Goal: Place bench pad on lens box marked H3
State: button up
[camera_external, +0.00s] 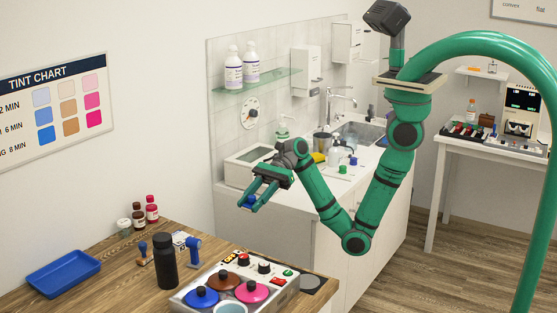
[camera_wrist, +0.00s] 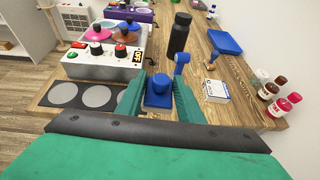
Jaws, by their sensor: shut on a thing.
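My gripper (camera_external: 253,204) hangs in the air beyond the wooden bench in the external view. Its two green fingers are shut on a blue piece with a rounded top (camera_wrist: 158,88), which also shows as a small blue spot between the fingertips in the external view (camera_external: 249,200). I cannot tell whether this piece is the bench pad. A small white box with blue print (camera_wrist: 216,91) lies on the bench, right of the held piece in the wrist view. It may be the lens box; its marking is unreadable. In the external view, a black bottle partly hides this box (camera_external: 180,239).
On the wooden bench (camera_external: 110,285) stand a black bottle (camera_external: 165,264), a blue upright tool (camera_external: 193,251), small bottles (camera_external: 151,210) and a blue tray (camera_external: 64,273). A white unit with coloured lids (camera_external: 183,303) and a dark pad with grey discs (camera_wrist: 82,96) are near.

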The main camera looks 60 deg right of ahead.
jog(key=w+a+r, duration=0.3)
jog(key=w+a, duration=0.2)
jog(key=w, duration=0.4)
send_over(180, 236)
jog(key=shift+n+g, duration=0.3)
jog(key=shift+g, duration=0.1)
jog(key=f, duration=0.9)
jog(key=shift+s+d, duration=0.35)
jog(key=shift+s, duration=0.05)
jog(key=shift+w+a+f, duration=0.3)
jog(key=shift+w+f, duration=0.05)
jog(key=shift+f, duration=1.7)
jog(key=shift+f, duration=0.15)
jog(key=o, duration=1)
jog(key=shift+o, duration=0.2)
